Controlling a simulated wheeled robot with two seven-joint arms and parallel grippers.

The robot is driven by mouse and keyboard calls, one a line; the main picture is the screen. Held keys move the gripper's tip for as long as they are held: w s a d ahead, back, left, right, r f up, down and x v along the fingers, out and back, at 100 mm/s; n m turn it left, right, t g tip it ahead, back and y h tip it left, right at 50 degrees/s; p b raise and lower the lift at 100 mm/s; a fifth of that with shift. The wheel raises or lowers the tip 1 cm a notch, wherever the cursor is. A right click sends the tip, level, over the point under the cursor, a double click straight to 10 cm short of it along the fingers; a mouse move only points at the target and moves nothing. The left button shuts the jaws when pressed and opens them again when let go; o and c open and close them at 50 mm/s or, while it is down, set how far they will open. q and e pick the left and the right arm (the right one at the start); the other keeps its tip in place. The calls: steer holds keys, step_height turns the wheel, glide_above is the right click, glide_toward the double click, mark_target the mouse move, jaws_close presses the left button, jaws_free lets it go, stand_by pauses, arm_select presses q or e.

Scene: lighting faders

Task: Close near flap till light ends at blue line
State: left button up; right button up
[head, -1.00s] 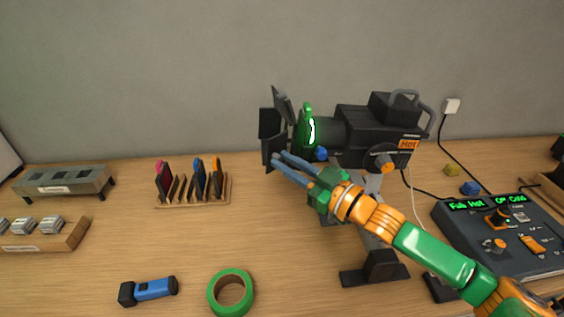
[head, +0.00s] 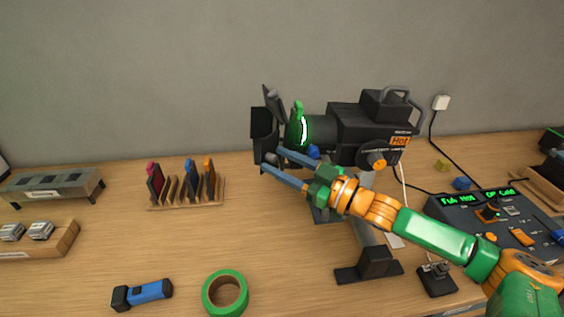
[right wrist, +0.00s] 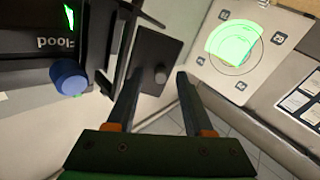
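The black lamp (head: 360,130), labelled "Hot", has dark flaps (head: 262,122) at its left front and a green-lit frame (head: 300,128). My right gripper (head: 271,159) has its fingers spread at the lower near side of the flaps. In the right wrist view a dark flap plate (right wrist: 152,50) with a small knob shows between the open fingertips (right wrist: 159,76); contact cannot be told. A green light patch (right wrist: 232,42) lies on a pale marked board (right wrist: 272,62). I cannot make out a blue line. My left gripper is out of view.
A control desk (head: 490,222) stands at right and the lamp's stand foot (head: 370,268) is below my arm. Green tape (head: 212,302), a blue torch (head: 145,293) and a rack of coloured gels (head: 187,190) are at left. The table between them is clear.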

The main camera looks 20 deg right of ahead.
mark_target(275, 161)
steer(key=shift+s+d+f+b, duration=0.2)
steer(key=shift+s+d+b, duration=0.05)
steer(key=shift+s+b, duration=0.05)
steer(key=v, duration=0.2)
steer(key=shift+s+d+b, duration=0.15)
steer(key=shift+s+b, duration=0.1)
steer(key=shift+b, duration=0.15)
steer(key=p+v, duration=0.2)
steer(key=v, duration=0.1)
steer(key=shift+s+d+r, duration=0.15)
steer(key=shift+s+d, duration=0.05)
steer(key=shift+s, duration=0.15)
